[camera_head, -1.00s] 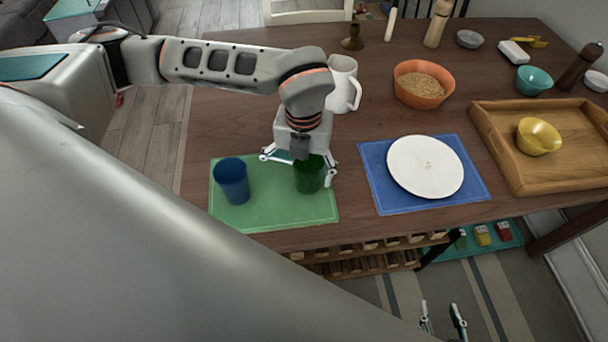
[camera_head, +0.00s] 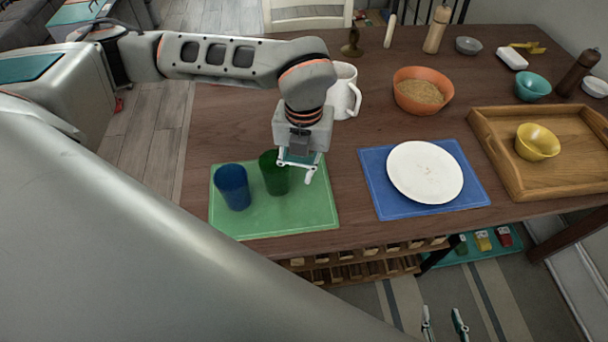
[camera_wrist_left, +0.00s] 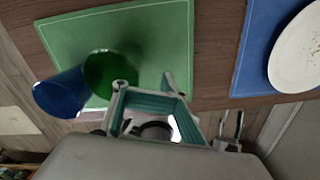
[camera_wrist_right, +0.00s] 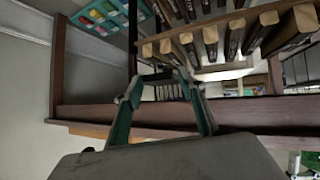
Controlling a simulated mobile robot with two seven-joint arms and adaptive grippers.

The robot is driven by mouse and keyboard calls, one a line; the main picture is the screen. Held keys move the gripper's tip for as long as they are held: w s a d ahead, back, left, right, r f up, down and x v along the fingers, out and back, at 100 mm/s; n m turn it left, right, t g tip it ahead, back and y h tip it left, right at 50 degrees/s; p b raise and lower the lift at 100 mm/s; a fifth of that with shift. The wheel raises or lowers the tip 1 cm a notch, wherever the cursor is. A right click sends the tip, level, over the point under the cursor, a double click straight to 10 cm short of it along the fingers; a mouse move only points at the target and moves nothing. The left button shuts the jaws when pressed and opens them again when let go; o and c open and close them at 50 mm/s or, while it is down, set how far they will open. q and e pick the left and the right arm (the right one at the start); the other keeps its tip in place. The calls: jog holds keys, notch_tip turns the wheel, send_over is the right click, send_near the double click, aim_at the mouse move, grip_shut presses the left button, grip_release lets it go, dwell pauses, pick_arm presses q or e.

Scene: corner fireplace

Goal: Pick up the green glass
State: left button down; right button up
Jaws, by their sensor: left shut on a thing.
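The green glass (camera_head: 273,176) is over the green mat (camera_head: 300,215), close to the right of the blue glass (camera_head: 233,187). My left gripper (camera_head: 298,168) is at the green glass's right side, shut on it; the exact contact is hard to see. In the left wrist view the green glass (camera_wrist_left: 108,74) is beside one fingertip of my left gripper (camera_wrist_left: 145,85) and overlaps the blue glass (camera_wrist_left: 62,94). I cannot tell whether the green glass touches the mat. My right gripper (camera_head: 444,322) is open and empty below the table's front edge.
A blue mat (camera_head: 385,200) with a white plate (camera_head: 425,172) lies to the right. A white mug (camera_head: 343,92) stands behind my left gripper. An orange bowl (camera_head: 422,90) and a wooden tray (camera_head: 500,160) are farther right. A rack (camera_wrist_right: 200,45) is near my right gripper.

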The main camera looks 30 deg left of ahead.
pick_arm(q)
notch_tip(320, 180, up, 17)
jog(key=p, duration=0.1)
jog(key=shift+r, duration=0.2)
jog(key=c, duration=0.6)
grip_release()
